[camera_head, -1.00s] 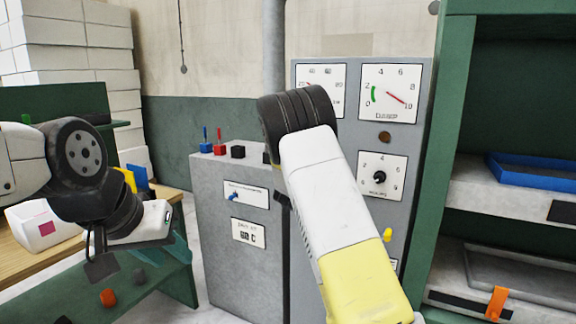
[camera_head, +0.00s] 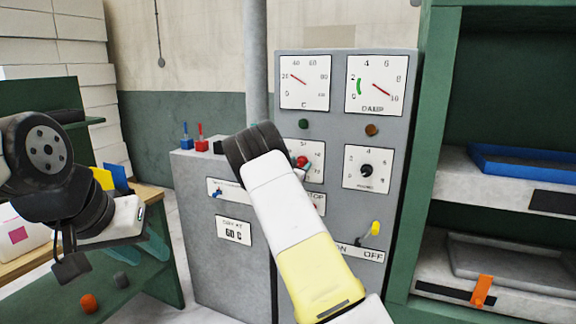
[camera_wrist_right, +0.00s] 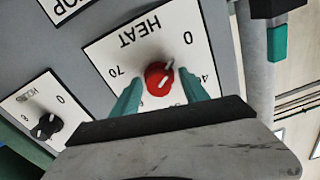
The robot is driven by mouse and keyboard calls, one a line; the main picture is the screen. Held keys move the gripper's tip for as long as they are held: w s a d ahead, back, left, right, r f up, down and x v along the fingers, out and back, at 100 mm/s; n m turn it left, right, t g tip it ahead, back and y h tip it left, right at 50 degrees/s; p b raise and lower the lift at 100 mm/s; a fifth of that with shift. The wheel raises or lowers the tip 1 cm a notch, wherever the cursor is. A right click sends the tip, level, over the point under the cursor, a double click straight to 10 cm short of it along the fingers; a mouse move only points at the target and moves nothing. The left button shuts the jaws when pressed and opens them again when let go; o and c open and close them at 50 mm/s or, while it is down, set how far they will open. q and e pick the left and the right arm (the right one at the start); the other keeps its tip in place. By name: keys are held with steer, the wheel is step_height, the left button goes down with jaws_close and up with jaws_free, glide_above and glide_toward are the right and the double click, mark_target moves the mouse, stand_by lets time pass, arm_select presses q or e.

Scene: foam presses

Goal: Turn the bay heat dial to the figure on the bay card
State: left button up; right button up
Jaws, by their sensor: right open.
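The heat dial (camera_head: 302,162) is a red knob on a white plate on the grey press panel, partly covered by my right arm in the head view. The right wrist view shows the red knob (camera_wrist_right: 157,80) upside down, its pale pointer towards the 0. My right gripper (camera_wrist_right: 160,97) is open, one green finger on each side of the knob; I cannot tell whether they touch it.
Beside the heat dial is a black-knobbed dial (camera_head: 366,170). Above are a C gauge (camera_head: 303,82) and a clamp gauge (camera_head: 376,85). A yellow lever (camera_head: 374,230) is below by ON/OFF. A green shelf with a blue tray (camera_head: 520,163) stands right.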

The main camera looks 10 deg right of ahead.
jaws_close()
